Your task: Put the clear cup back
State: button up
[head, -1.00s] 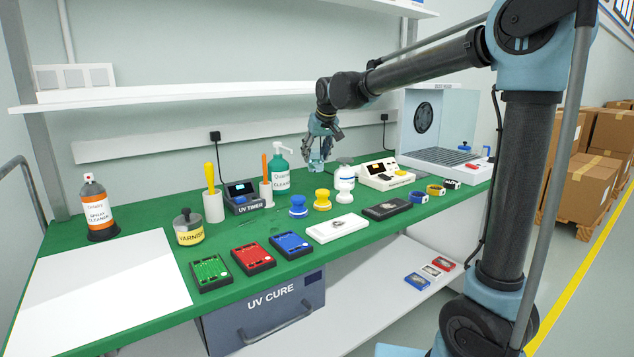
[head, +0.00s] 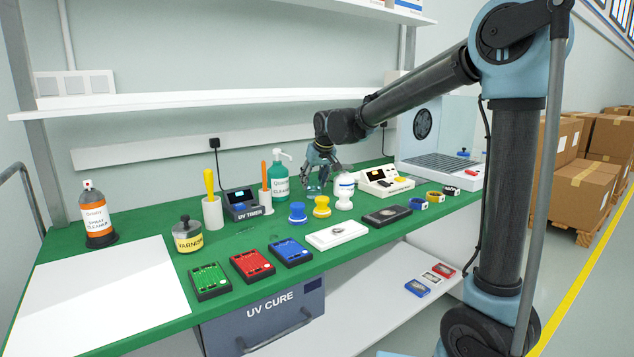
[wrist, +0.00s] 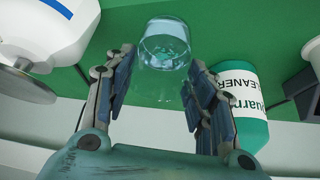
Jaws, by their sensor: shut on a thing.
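The clear cup (wrist: 164,45) shows in the wrist view between my fingertips, see-through, with the green bench top behind it. My gripper (wrist: 163,62) is shut on it, one finger on each side. In the head view my gripper (head: 320,172) is at the back of the bench, between the teal cleaner bottle and the white bottle, with the cup faint below it. I cannot tell whether the cup touches the bench.
The teal cleaner bottle (head: 280,182) stands close on the left of my gripper; the white bottle (head: 344,191) stands close in front on the right. A beige device (head: 385,182) is farther right. Blue (head: 298,213) and yellow (head: 321,207) knobbed pieces stand in front.

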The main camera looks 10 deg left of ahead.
jog(key=shift+f, duration=0.1)
jog(key=o, duration=1.2)
